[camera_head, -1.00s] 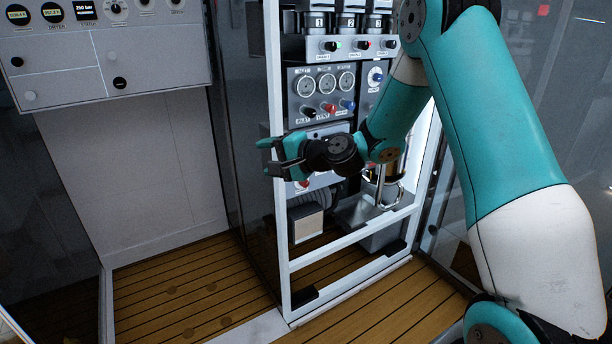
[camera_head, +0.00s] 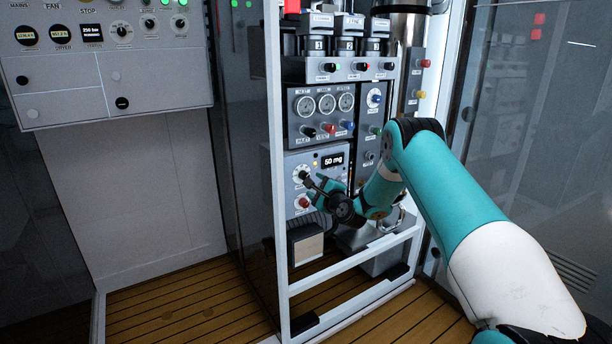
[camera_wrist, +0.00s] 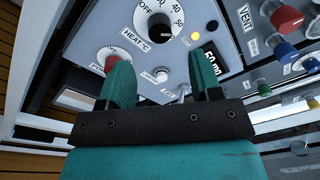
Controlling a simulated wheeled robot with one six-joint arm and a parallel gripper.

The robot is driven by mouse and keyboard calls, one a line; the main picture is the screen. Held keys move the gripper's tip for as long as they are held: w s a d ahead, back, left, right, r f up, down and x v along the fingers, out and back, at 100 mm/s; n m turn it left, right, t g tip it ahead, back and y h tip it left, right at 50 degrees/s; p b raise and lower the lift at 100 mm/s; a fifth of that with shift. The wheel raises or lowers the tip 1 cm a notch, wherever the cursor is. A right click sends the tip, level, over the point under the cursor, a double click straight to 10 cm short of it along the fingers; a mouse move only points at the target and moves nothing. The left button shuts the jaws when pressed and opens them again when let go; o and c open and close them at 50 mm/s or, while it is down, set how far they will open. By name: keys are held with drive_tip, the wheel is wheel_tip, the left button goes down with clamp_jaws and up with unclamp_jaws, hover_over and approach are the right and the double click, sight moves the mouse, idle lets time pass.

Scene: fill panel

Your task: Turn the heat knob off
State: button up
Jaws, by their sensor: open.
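The heat knob (camera_wrist: 159,26) is a black round knob on a white dial, with the label HEAT °C beside it in the wrist view. OFF and temperature numbers ring the dial; I cannot tell exactly which mark the knob points to. In the head view the heat knob (camera_head: 299,174) sits on the grey lower panel (camera_head: 316,160). My gripper (camera_wrist: 162,78) is open and empty, its two teal fingers apart, with the knob beyond the fingertips. In the head view my gripper (camera_head: 312,187) is in front of this panel, close to the knob.
A red knob (camera_wrist: 112,62) and a small toggle switch (camera_wrist: 183,93) are near the fingers. A lit display (camera_head: 333,160) reads 50 mg. Gauges and coloured knobs (camera_head: 328,129) sit above. The white frame post (camera_head: 277,150) stands left of the panel.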

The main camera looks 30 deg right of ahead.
sight(304, 176)
drive_tip(key=w, duration=0.7)
drive_tip(key=shift+w+d, duration=0.2)
drive_tip(key=shift+w, duration=0.2)
drive_tip(key=c, duration=0.9)
drive_tip(key=shift+c, duration=0.2)
drive_tip(key=shift+f+b, duration=0.1)
drive_tip(key=shift+b, duration=0.25)
